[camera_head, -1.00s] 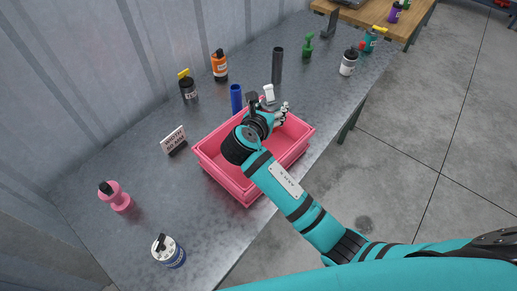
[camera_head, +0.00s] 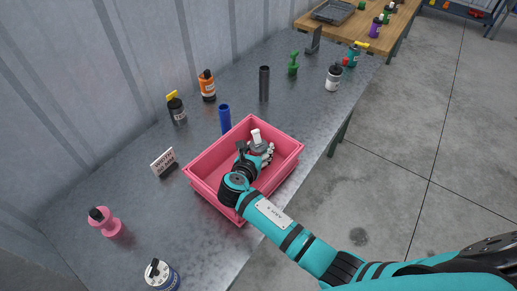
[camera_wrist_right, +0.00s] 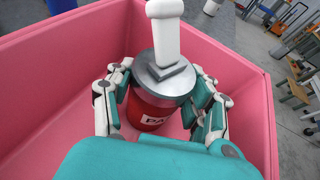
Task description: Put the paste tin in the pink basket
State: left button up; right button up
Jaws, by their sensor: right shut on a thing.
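The paste tin (camera_wrist_right: 158,88) is red with a grey lid, a white upright handle and a label beginning "PA". My right gripper (camera_wrist_right: 163,105) is shut on it, with fingers on both sides of the tin. In the head view the tin's white handle (camera_head: 256,136) stands up from the right gripper (camera_head: 261,150). Both are inside the pink basket (camera_head: 203,166), below its rim. Whether the tin touches the basket's floor is hidden. My left gripper is not in view.
The basket stands on a grey metal table (camera_head: 130,210). A blue cylinder (camera_head: 225,119) and a small sign (camera_head: 163,161) stand close behind and left of it. A dark cylinder (camera_head: 264,83) and several bottles stand farther off. A white-and-blue tin (camera_head: 162,275) is at the near left.

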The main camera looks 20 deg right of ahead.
jog(key=o, duration=1.2)
jog(key=shift+o, duration=0.2)
jog(key=b+v, duration=0.1)
jog(key=v, duration=1.1)
